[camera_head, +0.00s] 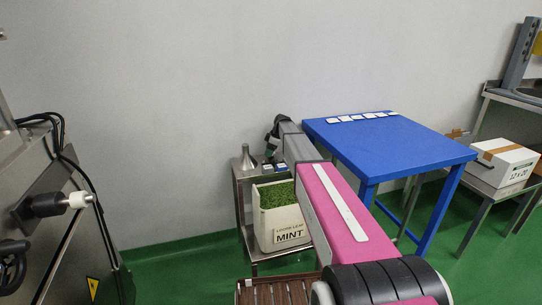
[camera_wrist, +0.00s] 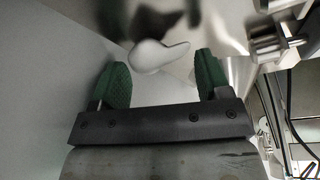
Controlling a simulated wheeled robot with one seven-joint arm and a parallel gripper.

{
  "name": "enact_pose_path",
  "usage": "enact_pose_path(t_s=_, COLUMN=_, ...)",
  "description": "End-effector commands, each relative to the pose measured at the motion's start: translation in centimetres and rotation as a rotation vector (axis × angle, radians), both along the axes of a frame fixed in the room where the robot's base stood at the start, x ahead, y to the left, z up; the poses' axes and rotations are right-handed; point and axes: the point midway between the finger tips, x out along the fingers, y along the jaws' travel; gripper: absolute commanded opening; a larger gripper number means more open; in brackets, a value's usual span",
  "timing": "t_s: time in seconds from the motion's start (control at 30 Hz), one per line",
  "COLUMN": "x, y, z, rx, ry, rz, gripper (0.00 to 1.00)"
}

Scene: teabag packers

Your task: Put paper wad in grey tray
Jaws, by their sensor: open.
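My gripper (camera_wrist: 160,82) is open in the wrist view, with two green-padded fingers spread apart. A smooth pale grey-white rounded shape (camera_wrist: 152,55) shows beyond and between the fingertips, apart from them; I cannot tell what it is. In the head view my gripper (camera_head: 270,143) is a small dark shape at the far end of my arm, above the steel stand and close to the wall. I cannot make out a paper wad or a grey tray in either view.
A steel stand (camera_head: 238,182) holds a metal cone (camera_head: 246,158), small blue-and-white items (camera_head: 274,168) and a mint bin (camera_head: 288,236) below. A blue table (camera_head: 385,152) with several white packets stands right. A white carton (camera_head: 506,163) is far right; machinery (camera_head: 50,215) is left.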

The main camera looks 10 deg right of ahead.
Motion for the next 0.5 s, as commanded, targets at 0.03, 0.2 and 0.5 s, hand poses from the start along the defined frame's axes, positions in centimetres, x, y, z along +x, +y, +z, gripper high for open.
enact_pose_path(t_s=0.03, x=0.04, y=0.14, z=-0.34, rx=0.0, ry=0.0, rz=0.0, gripper=0.7)
enact_pose_path(t_s=0.2, x=0.01, y=0.17, z=-0.4, rx=0.0, ry=0.0, rz=0.0, gripper=0.7)
enact_pose_path(t_s=0.5, x=0.01, y=0.16, z=-0.37, rx=0.0, ry=0.0, rz=0.0, gripper=0.3)
